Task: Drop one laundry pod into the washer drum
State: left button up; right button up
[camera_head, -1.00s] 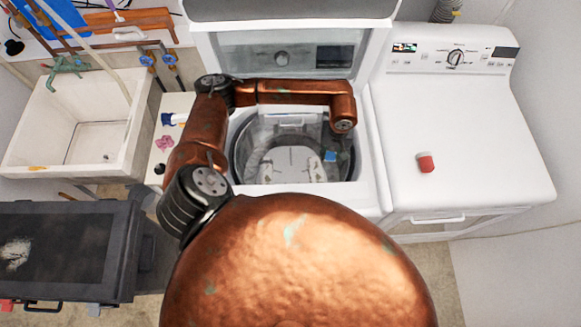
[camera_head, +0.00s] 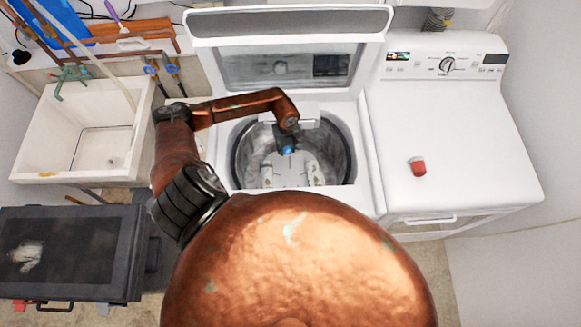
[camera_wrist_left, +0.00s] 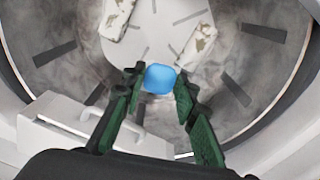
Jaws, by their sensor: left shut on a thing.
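The washer drum (camera_head: 335,150) is open, with its lid raised. My left gripper (camera_head: 287,148) reaches over the drum opening, pointing down. It is shut on a small blue laundry pod (camera_head: 287,151), which also shows between the green fingertips in the left wrist view (camera_wrist_left: 159,79). The drum floor (camera_wrist_left: 165,45) shows below the pod, apart from it. Light patterned pieces (camera_wrist_left: 198,48) show inside the drum. My right gripper is not in view.
The raised washer lid (camera_head: 230,25) stands behind the opening. A sink (camera_head: 115,150) and a dark cabinet (camera_head: 60,245) are at the left.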

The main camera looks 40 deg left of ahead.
pick_arm(q)
notch_tip(320, 180, down, 4)
jog(key=shift+w+f+b, duration=0.1)
jog(key=shift+b, duration=0.65)
jog(key=o, duration=1)
jog(key=shift+c, duration=0.2)
notch_tip(320, 180, up, 12)
jog(key=shift+d, duration=0.1)
